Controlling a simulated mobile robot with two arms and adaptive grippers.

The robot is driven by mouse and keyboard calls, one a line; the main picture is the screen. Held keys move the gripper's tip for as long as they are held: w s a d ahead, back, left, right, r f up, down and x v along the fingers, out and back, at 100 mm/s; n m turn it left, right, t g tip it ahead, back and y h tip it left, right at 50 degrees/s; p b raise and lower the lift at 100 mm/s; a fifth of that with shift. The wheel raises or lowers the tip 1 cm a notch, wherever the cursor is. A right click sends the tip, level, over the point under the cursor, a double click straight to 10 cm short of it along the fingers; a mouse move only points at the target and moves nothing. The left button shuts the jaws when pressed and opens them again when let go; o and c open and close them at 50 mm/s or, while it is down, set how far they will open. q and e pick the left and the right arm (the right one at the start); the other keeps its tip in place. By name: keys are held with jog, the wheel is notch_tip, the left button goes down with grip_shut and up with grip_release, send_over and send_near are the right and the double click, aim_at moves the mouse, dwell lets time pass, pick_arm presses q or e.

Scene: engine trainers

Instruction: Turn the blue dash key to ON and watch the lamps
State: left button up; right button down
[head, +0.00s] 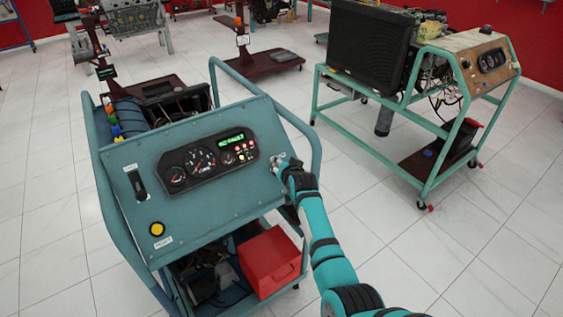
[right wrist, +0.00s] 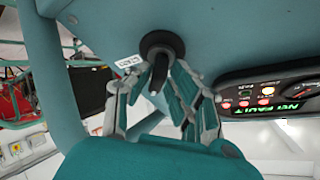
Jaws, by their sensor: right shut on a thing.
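The blue-teal dash panel (head: 225,192) tilts up on its trainer frame. The dark key (right wrist: 158,78) sits in a round black switch (right wrist: 162,44) at the panel's right side. My right gripper (head: 279,162) reaches this spot and hides most of the switch in the head view. In the right wrist view its fingers (right wrist: 158,82) are shut on the key, one on each side. Red and amber lamps (right wrist: 265,96) are lit beside a green text display (right wrist: 291,106). The lamps also show in the head view (head: 241,152). My left gripper is not in view.
The dash also carries round gauges (head: 199,160), a yellow button (head: 157,229) and a black lever slot (head: 137,184). A red box (head: 270,262) sits low in the frame. A second trainer (head: 415,110) stands at the right, with open floor between.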

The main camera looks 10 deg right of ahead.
jog(key=shift+s+d+f, duration=0.15)
jog(key=shift+d+f, duration=0.1)
jog(key=shift+d, duration=0.1)
jog(key=c, duration=1.4)
grip_release()
jog(key=shift+d+m, duration=0.15)
jog(key=shift+m, duration=0.15)
jog(key=shift+o, duration=0.2)
jog(key=shift+a+r, duration=0.15)
jog(key=shift+a, duration=0.05)
jog(key=shift+r, duration=0.55)
notch_tip(320, 180, up, 9)
jog(key=shift+f, duration=0.1)
